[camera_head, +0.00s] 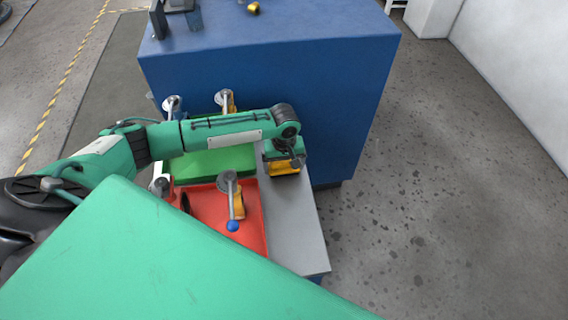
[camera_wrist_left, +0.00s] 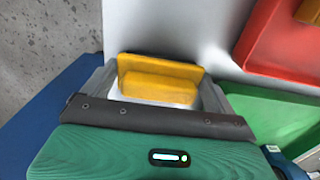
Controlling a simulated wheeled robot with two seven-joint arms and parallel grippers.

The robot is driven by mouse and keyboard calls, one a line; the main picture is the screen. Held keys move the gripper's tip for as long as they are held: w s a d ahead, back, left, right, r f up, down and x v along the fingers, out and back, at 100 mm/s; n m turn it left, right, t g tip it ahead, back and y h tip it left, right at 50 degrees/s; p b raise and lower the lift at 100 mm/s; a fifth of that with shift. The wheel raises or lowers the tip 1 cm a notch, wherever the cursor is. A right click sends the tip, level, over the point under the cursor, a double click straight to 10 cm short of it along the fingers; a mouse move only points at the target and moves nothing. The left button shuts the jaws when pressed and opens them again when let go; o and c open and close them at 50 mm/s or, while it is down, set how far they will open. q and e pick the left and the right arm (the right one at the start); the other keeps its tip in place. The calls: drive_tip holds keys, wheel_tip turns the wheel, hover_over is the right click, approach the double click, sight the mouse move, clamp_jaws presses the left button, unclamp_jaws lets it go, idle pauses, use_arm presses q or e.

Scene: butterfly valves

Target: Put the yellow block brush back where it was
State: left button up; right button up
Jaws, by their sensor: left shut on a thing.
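My left gripper (camera_wrist_left: 160,95) is shut on the yellow block brush (camera_wrist_left: 158,80), which sits between its two fingers in the left wrist view. In the head view the yellow block brush (camera_head: 284,168) shows just below my left gripper (camera_head: 285,160), over the grey top beside the trays. The grey surface lies right around the brush, but whether the brush touches it I cannot tell. My right gripper is not in view.
A red tray (camera_head: 205,209) with valves and a green tray (camera_head: 210,163) lie left of the brush. A valve with a blue-tipped lever (camera_head: 232,226) stands in the red tray. A blue cabinet (camera_head: 330,100) rises behind. Bare grey top (camera_head: 295,230) lies in front.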

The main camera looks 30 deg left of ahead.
sight(284, 162)
use_arm(q)
drive_tip(key=shift+f, duration=0.1)
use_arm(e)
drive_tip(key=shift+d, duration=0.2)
use_arm(q)
drive_tip(key=o, duration=0.6)
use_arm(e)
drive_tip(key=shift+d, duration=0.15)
use_arm(q)
wheel_tip(284, 162, up, 12)
drive_tip(key=shift+r+b, duration=0.15)
drive_tip(key=shift+b, duration=1.05)
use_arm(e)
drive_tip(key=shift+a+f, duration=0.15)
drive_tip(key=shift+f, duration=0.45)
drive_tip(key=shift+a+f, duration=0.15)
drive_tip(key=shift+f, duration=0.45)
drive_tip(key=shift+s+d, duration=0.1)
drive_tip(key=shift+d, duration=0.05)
